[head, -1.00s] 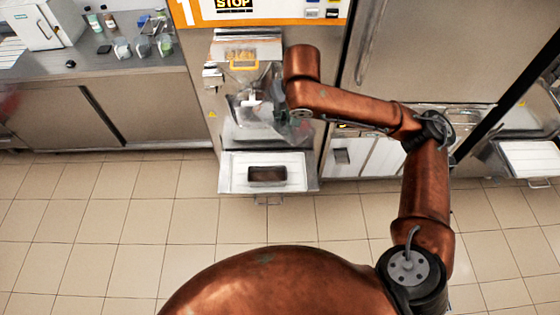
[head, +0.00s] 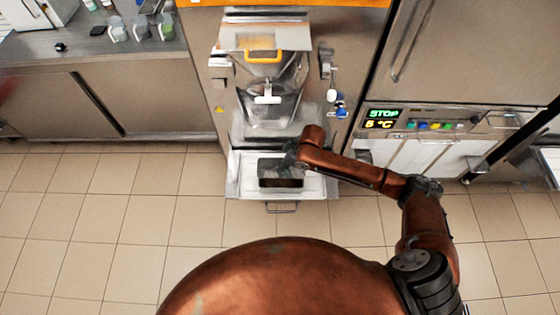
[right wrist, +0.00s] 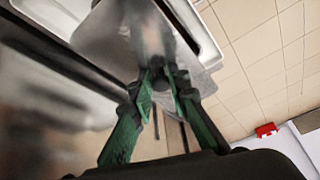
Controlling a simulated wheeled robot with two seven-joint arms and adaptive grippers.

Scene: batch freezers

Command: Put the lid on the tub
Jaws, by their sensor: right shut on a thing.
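The dark rectangular tub (head: 282,184) stands on the pale pull-out tray (head: 318,187) below the freezer spout. My right gripper (head: 293,155) is at the tub's back right, above it. It is shut on a greyish, see-through lid (head: 271,166), which appears over the tub; I cannot tell whether the two touch. In the right wrist view the green fingers (right wrist: 159,77) close on a blurred part of the lid (right wrist: 98,38). The arm hides part of the tub's back right. My left gripper is not in view.
The batch freezer (head: 268,90) with its hopper and orange handle (head: 263,56) rises behind the tray. A steel counter (head: 95,50) with small cups stands at left. A cabinet with a green display (head: 383,117) is at right. The tiled floor in front is clear.

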